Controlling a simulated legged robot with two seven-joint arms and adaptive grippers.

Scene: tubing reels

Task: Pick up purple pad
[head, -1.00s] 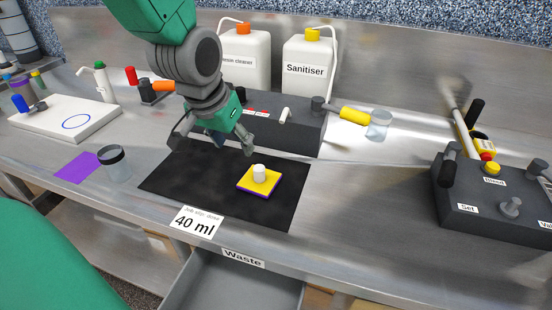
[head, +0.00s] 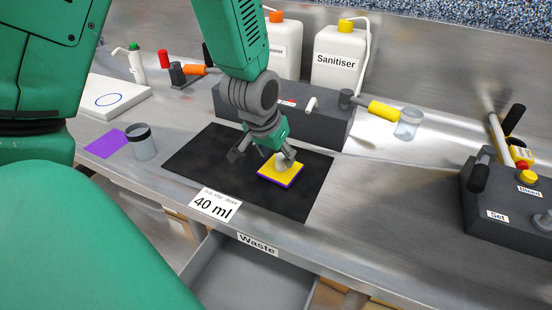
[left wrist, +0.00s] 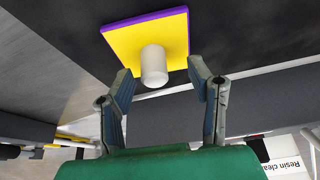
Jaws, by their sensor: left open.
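The pad (head: 277,174) lies flat on the black mat, with a yellow top and purple edges. In the left wrist view, the pad (left wrist: 130,45) carries a white knob (left wrist: 153,64) near its edge closest to my gripper. My left gripper (head: 262,158) is above the mat beside the pad. Its open fingers (left wrist: 160,78) stand on either side of the knob in the wrist view, with no clear contact. In the head view a finger largely hides the knob. A flat plain purple square (head: 107,144) lies on the counter at left. My right gripper is out of view.
A clear dark-rimmed cup (head: 141,143) stands beside the purple square. A dark grey unit (head: 335,128) and the Sanitiser bottle (head: 341,55) are behind the mat (head: 205,160). An open Waste drawer (head: 230,280) is below the front edge. Counter right of the mat is clear.

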